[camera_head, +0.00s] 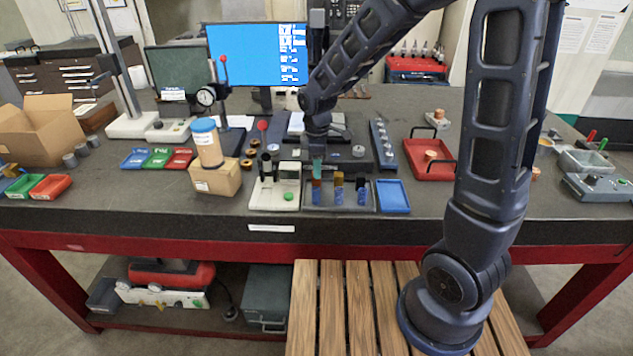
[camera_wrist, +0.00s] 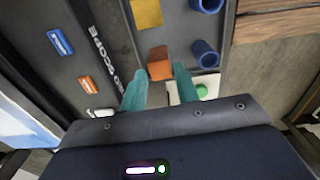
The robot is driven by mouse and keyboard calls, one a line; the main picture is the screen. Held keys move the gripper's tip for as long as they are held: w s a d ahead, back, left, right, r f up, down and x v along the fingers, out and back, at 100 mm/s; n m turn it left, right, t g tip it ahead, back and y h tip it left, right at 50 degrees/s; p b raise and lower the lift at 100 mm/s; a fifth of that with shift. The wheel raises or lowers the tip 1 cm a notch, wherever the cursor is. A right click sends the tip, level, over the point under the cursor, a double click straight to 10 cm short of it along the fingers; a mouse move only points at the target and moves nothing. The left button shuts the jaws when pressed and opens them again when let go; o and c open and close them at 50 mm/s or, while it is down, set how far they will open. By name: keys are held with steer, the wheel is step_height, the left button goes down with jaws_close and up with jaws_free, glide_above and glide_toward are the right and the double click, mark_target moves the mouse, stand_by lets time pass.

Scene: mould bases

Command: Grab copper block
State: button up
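The copper block (camera_wrist: 159,66) shows in the wrist view as an orange-brown block just ahead of my teal fingertips (camera_wrist: 159,72). One finger is on each side of it, with small gaps showing. In the head view my gripper (camera_head: 317,168) points down over the leftmost block of a row in a dark tray (camera_head: 328,208). The copper block (camera_head: 316,190) is mostly hidden there under the fingers. A yellow block (camera_wrist: 147,12) is beside it in the row, and a dark block (camera_head: 361,184) stands further right. I cannot tell how deep the fingers reach.
Blue cylinders (camera_wrist: 205,54) stand in front of the blocks. A white base with a green button (camera_head: 289,196) is close on the left. A blue tray (camera_head: 393,196) is on the right, with a red tray (camera_head: 425,172) beyond it. A monitor (camera_head: 258,55) stands behind.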

mark_target(316, 181)
steer(key=shift+a+f, duration=0.1)
steer(key=shift+f, duration=2.55)
jaws_close()
steer(key=shift+r, duration=0.1)
